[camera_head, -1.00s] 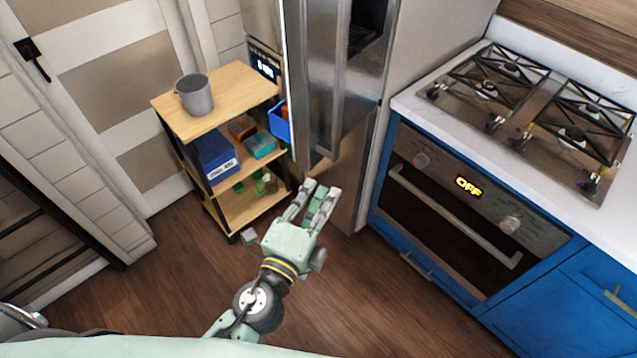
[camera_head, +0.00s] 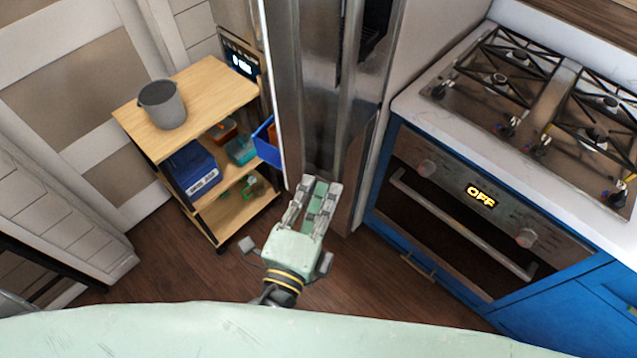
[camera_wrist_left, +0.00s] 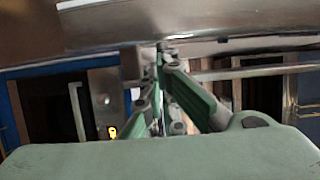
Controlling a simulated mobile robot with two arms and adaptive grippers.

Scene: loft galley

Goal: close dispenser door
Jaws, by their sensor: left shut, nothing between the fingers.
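The stainless steel dispenser door (camera_head: 303,95) stands in the upper middle of the head view, its pale left edge swung out toward the shelf cart. A dark dispenser recess (camera_head: 374,25) shows beside it on the steel front. My left gripper (camera_head: 322,186) is shut and empty, its fingertips at the door's lower end. In the left wrist view, the fingertips (camera_wrist_left: 160,55) are close below a broad steel surface (camera_wrist_left: 105,25); whether they touch it I cannot tell. My right gripper is not in view.
A wooden shelf cart (camera_head: 205,85) with a grey pot (camera_head: 162,104) stands left of the door. A blue bin (camera_head: 266,143) is between cart and door. A blue oven cabinet (camera_head: 460,205) with a gas hob stands right. Wood floor (camera_head: 190,275) is clear in front.

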